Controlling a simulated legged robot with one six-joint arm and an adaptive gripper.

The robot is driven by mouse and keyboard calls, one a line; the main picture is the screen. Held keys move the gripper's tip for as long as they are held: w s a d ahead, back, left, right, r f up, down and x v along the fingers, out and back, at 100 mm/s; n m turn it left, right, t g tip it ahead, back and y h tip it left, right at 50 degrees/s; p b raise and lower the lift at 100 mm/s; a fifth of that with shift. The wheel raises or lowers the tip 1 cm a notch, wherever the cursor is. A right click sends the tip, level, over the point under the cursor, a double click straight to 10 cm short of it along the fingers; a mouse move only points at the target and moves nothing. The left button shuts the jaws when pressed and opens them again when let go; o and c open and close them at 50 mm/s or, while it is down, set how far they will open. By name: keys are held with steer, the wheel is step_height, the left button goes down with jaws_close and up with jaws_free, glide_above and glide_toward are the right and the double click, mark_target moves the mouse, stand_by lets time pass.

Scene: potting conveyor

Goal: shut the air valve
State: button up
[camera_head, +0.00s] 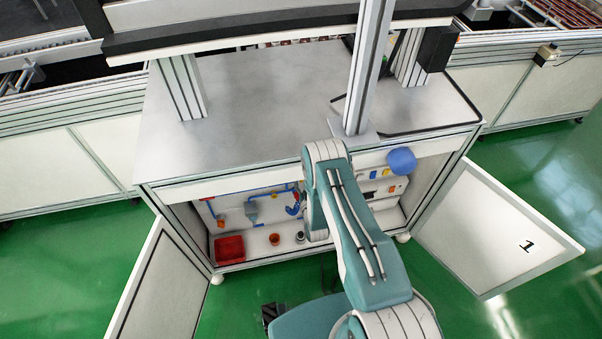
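The open cabinet under the grey worktop holds a back panel with blue pipes (268,191). A small orange part (222,223) sits at the lower end of the left blue pipe; it may be the air valve handle, but it is too small to tell. A blue-grey fitting (252,216) hangs in the middle of the piping. A blue and red part (293,209) is just left of my arm. My arm bends down in front of the cabinet opening and covers the middle of the panel. My gripper does not show.
Both cabinet doors stand open, the left door (155,285) and the right door (498,232) marked 1. A red bin (229,249) and small pots (274,239) stand on the cabinet floor. A blue disc (402,161) is at the right panel. A metal post (369,70) rises from the worktop (270,100).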

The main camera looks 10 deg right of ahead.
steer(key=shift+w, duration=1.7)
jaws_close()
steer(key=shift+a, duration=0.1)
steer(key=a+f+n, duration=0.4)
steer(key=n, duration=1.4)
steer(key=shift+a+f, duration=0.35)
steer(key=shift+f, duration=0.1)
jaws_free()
